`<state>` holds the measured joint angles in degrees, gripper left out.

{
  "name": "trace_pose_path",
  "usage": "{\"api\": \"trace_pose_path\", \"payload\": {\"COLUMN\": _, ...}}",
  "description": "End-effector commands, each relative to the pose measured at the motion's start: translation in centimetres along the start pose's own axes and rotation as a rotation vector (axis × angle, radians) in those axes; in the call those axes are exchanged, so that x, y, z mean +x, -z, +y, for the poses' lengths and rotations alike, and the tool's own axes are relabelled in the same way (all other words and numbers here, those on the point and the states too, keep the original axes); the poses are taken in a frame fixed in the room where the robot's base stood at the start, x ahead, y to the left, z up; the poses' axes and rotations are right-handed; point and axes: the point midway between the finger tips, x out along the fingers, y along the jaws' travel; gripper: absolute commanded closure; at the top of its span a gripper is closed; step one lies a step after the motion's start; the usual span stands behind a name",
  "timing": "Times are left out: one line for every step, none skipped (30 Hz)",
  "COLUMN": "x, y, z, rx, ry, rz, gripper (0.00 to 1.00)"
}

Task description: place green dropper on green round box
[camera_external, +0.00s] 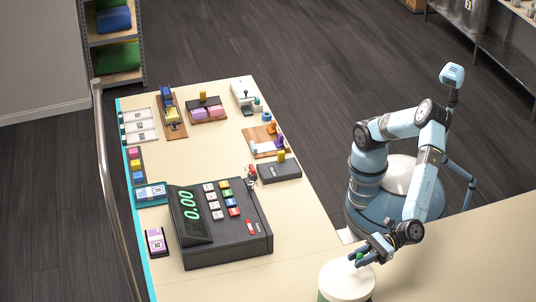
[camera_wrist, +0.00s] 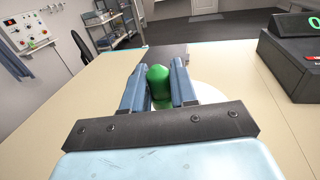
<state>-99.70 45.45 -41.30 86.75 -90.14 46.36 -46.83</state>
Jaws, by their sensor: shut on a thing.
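My gripper (camera_external: 361,261) is shut on the green dropper (camera_external: 359,256). In the wrist view, the dropper (camera_wrist: 158,77) stands between the two blue fingers (camera_wrist: 159,72), its rounded green end showing. The green round box (camera_external: 346,281) has a white round lid and a strip of green side at the picture's bottom edge. My gripper is over the far right part of this lid. The lid (camera_wrist: 208,96) also shows in the wrist view, partly hidden behind the fingers. The dropper's lower end is hidden, so I cannot tell whether it touches the lid.
A black cash register (camera_external: 222,222) stands on the cream counter (camera_external: 292,236), left of the box. Small trays and boards with coloured pieces, including a dark box (camera_external: 279,172), line the counter farther back. The counter between register and round box is clear.

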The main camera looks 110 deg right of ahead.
Motion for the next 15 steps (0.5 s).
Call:
{"api": "trace_pose_path", "payload": {"x": -0.01, "y": 0.54, "z": -0.01, "rx": -0.001, "ry": 0.000, "rz": 0.000, "gripper": 1.00}}
{"api": "trace_pose_path", "payload": {"x": 0.00, "y": 0.72, "z": -0.03, "rx": 0.000, "ry": 0.000, "rz": 0.000, "gripper": 1.00}}
{"api": "trace_pose_path", "payload": {"x": 0.00, "y": 0.84, "z": -0.05, "rx": 0.000, "ry": 0.001, "rz": 0.000, "gripper": 1.00}}
{"api": "trace_pose_path", "payload": {"x": 0.00, "y": 0.86, "z": -0.06, "rx": 0.000, "ry": 0.001, "rz": 0.000, "gripper": 1.00}}
{"api": "trace_pose_path", "payload": {"x": 0.01, "y": 0.85, "z": -0.06, "rx": 0.001, "ry": 0.001, "rz": 0.000, "gripper": 1.00}}
{"api": "trace_pose_path", "payload": {"x": 0.00, "y": 0.82, "z": -0.06, "rx": 0.001, "ry": 0.001, "rz": 0.000, "gripper": 1.00}}
{"api": "trace_pose_path", "payload": {"x": 0.00, "y": 0.82, "z": -0.06, "rx": 0.001, "ry": 0.001, "rz": 0.000, "gripper": 1.00}}
{"api": "trace_pose_path", "payload": {"x": 0.00, "y": 0.82, "z": -0.06, "rx": 0.001, "ry": 0.001, "rz": 0.000, "gripper": 1.00}}
{"api": "trace_pose_path", "payload": {"x": 0.00, "y": 0.82, "z": -0.06, "rx": 0.001, "ry": 0.001, "rz": 0.000, "gripper": 1.00}}
{"api": "trace_pose_path", "payload": {"x": 0.00, "y": 0.85, "z": -0.06, "rx": 0.001, "ry": 0.001, "rz": 0.000, "gripper": 1.00}}
{"api": "trace_pose_path", "payload": {"x": 0.01, "y": 0.90, "z": -0.06, "rx": 0.001, "ry": 0.001, "rz": 0.000, "gripper": 1.00}}
{"api": "trace_pose_path", "payload": {"x": 0.01, "y": 1.00, "z": -0.07, "rx": 0.000, "ry": 0.001, "rz": 0.000, "gripper": 1.00}}
{"api": "trace_pose_path", "payload": {"x": 0.01, "y": 1.08, "z": -0.07, "rx": 0.000, "ry": 0.001, "rz": 0.000, "gripper": 1.00}}
{"api": "trace_pose_path", "payload": {"x": 0.01, "y": 1.03, "z": -0.07, "rx": 0.001, "ry": 0.001, "rz": 0.000, "gripper": 0.70}}
{"api": "trace_pose_path", "payload": {"x": 0.00, "y": 1.03, "z": -0.07, "rx": 0.001, "ry": 0.001, "rz": 0.000, "gripper": 0.66}}
